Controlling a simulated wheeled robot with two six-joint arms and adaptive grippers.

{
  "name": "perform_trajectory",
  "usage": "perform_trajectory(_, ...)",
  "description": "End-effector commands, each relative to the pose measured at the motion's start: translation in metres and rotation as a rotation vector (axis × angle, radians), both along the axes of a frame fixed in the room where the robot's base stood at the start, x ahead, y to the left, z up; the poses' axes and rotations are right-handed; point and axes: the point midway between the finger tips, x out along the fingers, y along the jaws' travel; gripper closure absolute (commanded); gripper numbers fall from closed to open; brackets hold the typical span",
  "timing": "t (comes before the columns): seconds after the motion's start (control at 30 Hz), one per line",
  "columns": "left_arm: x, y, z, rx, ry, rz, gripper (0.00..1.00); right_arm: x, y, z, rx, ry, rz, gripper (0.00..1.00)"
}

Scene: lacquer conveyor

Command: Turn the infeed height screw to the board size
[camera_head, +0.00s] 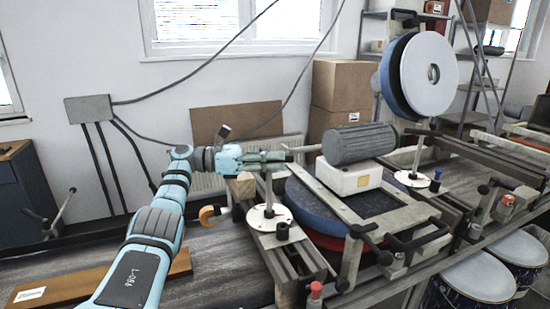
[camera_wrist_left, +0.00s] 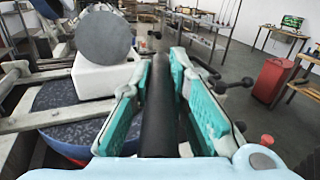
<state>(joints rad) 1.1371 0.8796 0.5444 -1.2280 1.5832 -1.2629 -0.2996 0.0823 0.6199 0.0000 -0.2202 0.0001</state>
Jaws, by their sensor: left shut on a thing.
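My left gripper (camera_head: 268,157) reaches in from the left to the top of an upright screw post (camera_head: 269,190) on the near side of the machine. The post rises from a round white dial plate (camera_head: 269,217). In the left wrist view the green-padded fingers (camera_wrist_left: 160,95) sit on both sides of a dark round bar (camera_wrist_left: 158,120), which looks like the screw's handle, and are shut on it. A second post with a white plate (camera_head: 412,179) stands farther right. A wooden board (camera_head: 100,283) with a white label lies on the conveyor. My right gripper is not in view.
A grey motor (camera_head: 360,143) on a white block (camera_head: 348,177) stands just right of the gripper, above a blue disc (camera_head: 320,205). A wood block (camera_head: 242,186) and an orange hooked part (camera_head: 212,215) are close below the wrist. Black-knobbed levers (camera_head: 405,243) stick out at the front.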

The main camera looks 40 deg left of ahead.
Motion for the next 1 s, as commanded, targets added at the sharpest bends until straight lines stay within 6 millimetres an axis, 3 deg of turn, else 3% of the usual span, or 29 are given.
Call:
perform_trajectory(0.07, 0.000, -0.001, -0.001, 0.000, 0.000, -0.003, 1.00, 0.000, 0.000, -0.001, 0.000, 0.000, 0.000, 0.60)
perform_trajectory(0.1, 0.000, -0.001, -0.001, 0.000, 0.000, -0.003, 0.83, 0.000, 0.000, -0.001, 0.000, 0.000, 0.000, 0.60)
perform_trajectory(0.23, 0.000, -0.001, -0.001, 0.001, 0.001, -0.003, 0.64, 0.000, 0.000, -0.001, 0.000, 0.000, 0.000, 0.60)
perform_trajectory(0.57, 0.000, 0.000, 0.003, -0.001, -0.001, 0.000, 0.64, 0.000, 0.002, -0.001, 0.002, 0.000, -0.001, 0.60)
perform_trajectory(0.67, -0.001, 0.000, 0.018, 0.000, -0.004, -0.001, 0.64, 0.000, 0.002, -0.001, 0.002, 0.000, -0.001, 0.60)
perform_trajectory(0.9, -0.003, -0.001, 0.079, -0.002, -0.006, -0.001, 0.64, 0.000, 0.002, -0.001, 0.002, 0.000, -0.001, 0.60)
perform_trajectory(1.0, -0.003, -0.001, 0.094, -0.001, -0.004, -0.002, 0.64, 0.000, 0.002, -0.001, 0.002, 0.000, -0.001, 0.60)
